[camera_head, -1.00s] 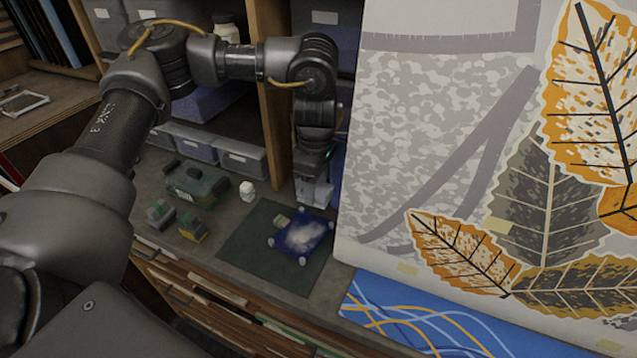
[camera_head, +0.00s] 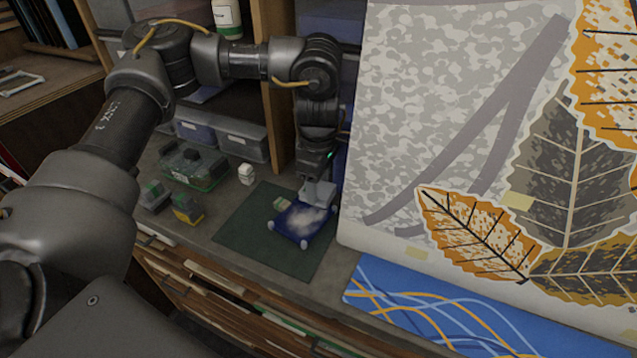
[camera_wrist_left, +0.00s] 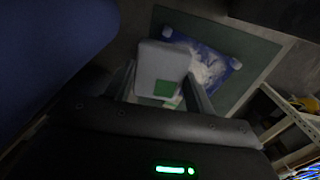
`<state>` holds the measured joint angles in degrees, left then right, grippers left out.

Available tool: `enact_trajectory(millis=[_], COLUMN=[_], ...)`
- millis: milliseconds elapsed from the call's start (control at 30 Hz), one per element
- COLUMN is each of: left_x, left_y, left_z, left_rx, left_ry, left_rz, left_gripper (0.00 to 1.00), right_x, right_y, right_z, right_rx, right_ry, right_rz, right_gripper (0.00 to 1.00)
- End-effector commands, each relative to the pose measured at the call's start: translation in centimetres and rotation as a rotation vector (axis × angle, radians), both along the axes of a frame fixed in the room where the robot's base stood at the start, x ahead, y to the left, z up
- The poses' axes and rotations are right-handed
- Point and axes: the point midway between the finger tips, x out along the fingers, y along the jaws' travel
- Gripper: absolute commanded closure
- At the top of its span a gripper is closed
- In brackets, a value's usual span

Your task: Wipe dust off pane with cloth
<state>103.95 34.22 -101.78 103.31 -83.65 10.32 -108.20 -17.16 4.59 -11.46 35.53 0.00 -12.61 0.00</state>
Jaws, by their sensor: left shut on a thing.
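The pane (camera_head: 304,224) is a blue square with a cloudy white patch of dust in its middle and small pale knobs at its corners. It lies on a dark green mat (camera_head: 248,236) and also shows in the left wrist view (camera_wrist_left: 208,66). My left gripper (camera_head: 318,184) is shut on the cloth, a pale grey folded pad (camera_wrist_left: 160,66) with a green patch. The cloth is at the pane's far edge and covers part of it. I cannot tell whether it touches the surface. My right gripper is not in view.
A white bottle (camera_head: 246,174), a green-grey case (camera_head: 192,166) and small blocks (camera_head: 187,209) stand to the left. A large leaf-patterned panel (camera_head: 450,140) stands close on the right, above a blue patterned sheet (camera_head: 450,315).

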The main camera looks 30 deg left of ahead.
Motion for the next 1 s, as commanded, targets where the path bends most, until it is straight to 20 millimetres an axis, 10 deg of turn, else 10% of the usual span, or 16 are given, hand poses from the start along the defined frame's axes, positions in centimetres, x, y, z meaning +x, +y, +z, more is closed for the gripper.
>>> enact_trajectory(millis=[1000], left_x=[0.0], left_y=[0.0], left_z=[-1.3], left_rx=[0.000], left_ry=[0.000], left_rz=[0.000], left_gripper=[0.64], right_x=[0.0], right_y=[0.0], right_z=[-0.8], right_rx=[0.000], right_ry=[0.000], right_rz=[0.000], right_gripper=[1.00])
